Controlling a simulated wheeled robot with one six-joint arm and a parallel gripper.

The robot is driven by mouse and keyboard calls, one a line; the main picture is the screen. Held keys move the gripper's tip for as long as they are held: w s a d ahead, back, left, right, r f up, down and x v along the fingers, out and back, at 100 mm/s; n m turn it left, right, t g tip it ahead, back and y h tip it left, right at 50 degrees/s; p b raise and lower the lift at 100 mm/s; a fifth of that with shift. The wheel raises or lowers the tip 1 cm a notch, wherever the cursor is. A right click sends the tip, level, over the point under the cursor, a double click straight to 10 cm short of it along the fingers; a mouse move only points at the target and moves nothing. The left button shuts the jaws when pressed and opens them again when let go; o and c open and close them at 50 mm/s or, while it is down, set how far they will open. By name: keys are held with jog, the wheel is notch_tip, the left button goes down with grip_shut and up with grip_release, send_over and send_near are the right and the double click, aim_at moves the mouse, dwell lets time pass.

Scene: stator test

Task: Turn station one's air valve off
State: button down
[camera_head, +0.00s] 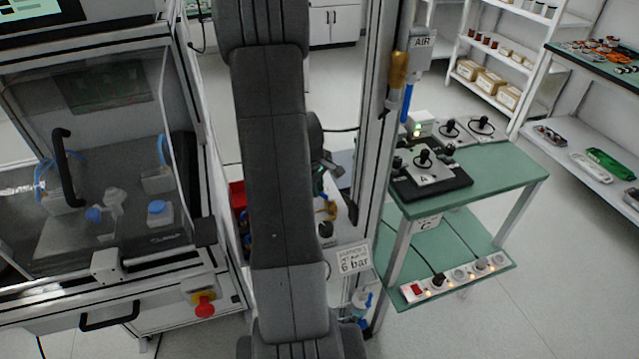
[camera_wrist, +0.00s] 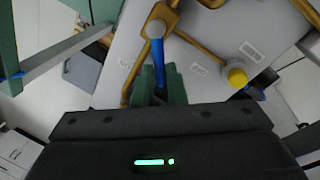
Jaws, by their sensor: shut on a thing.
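The air valve (camera_wrist: 156,28) shows in the wrist view as a brass fitting with a pale cap, on brass pipes over a light panel. Its blue lever (camera_wrist: 158,62) runs from the fitting down into my gripper (camera_wrist: 159,88). The two green fingers are shut on the lever, one on each side. The lever's far end is hidden between the fingers. In the head view my own arm covers most of the valve area, and only a bit of brass pipe (camera_head: 329,210) shows beside it. I cannot read which station the panel labels name.
A yellow knob (camera_wrist: 237,77) sits on the pipes right of the lever. In the head view, a post with an AIR sign (camera_head: 422,42) and a green-topped bench (camera_head: 490,170) stand on the right. A glass-fronted machine (camera_head: 90,150) stands on the left.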

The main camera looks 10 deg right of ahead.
jog(key=n, duration=0.1)
jog(key=s+n+p, duration=0.1)
jog(key=n, duration=0.2)
jog(key=shift+s+a+r+n+y+p, duration=0.15)
jog(key=shift+s+a+n+y+p, duration=0.15)
jog(key=shift+a+y+p, duration=0.1)
jog(key=shift+s+n+t+y+p, duration=0.15)
jog(key=shift+s+n+p, duration=0.15)
jog(key=shift+n, duration=0.55)
jog(key=shift+s+n+t+y+p, duration=0.2)
jog(key=shift+s+n, duration=0.15)
jog(key=shift+n, duration=0.5)
jog(key=c, duration=1.5)
grip_release()
jog(key=v, duration=1.3)
jog(key=shift+s+r, duration=0.1)
jog(key=shift+r, duration=0.2)
